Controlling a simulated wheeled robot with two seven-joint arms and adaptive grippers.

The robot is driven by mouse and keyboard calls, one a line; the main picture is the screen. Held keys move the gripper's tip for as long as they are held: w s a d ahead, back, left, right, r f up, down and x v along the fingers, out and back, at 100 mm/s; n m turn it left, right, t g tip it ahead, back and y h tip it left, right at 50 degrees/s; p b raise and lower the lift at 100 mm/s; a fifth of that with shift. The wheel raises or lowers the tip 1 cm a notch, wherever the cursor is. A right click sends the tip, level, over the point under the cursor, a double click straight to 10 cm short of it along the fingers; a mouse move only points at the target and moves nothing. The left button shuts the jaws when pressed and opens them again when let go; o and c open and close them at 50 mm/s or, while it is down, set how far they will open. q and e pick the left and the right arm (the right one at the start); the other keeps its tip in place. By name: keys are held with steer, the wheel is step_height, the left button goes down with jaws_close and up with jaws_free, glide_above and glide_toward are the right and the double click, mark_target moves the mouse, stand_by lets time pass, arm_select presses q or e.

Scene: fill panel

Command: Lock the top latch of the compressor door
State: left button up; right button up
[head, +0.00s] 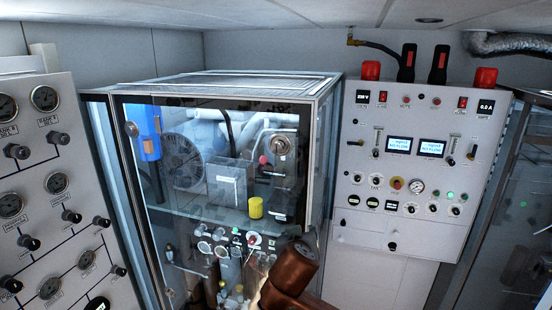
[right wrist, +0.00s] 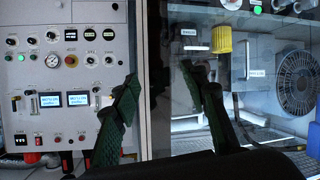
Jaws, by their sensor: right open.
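The compressor door (head: 207,215) is a clear panel on the front of the compressor cabinet and looks closed in the head view. My right arm comes in at the bottom centre of the head view, in front of the door's lower right. In the right wrist view, which is upside down, my right gripper (right wrist: 163,95) is open and empty, its dark green fingers in front of the cabinet's edge. My left gripper is out of view.
A control panel (head: 350,220) with red switches stands to the right of the cabinet, and a gauge panel (head: 80,190) to the left. Behind the clear door are a fan (head: 187,165) and a yellow cylinder (head: 256,208). A low ceiling is overhead.

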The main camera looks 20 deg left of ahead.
steer(key=s+a+r+t+h, duration=0.1)
steer(key=a+r+t, duration=0.15)
steer(key=r, duration=0.55)
steer(key=s+a+r+t, duration=0.1)
steer(key=s+a+r, duration=0.15)
steer(key=r, duration=0.55)
steer(key=m+t, duration=0.1)
steer(key=t, duration=0.1)
glide_toward(276, 149)
steer(key=w, duration=0.1)
steer(key=shift+g+h, duration=0.25)
steer(key=shift+h, duration=0.15)
steer(key=w+p, duration=0.1)
steer(key=w, duration=0.1)
steer(key=w+p, duration=0.1)
steer(key=w, duration=0.1)
steer(key=w+r+p, duration=0.1)
steer(key=shift+w+p, duration=0.3)
steer(key=shift+w, duration=0.1)
steer(key=shift+w+f+p, duration=0.1)
steer(key=shift+w+p, duration=0.2)
steer(key=shift+w, duration=0.35)
steer(key=shift+w+a+f, duration=0.15)
steer(key=shift+w, duration=0.1)
jaws_close()
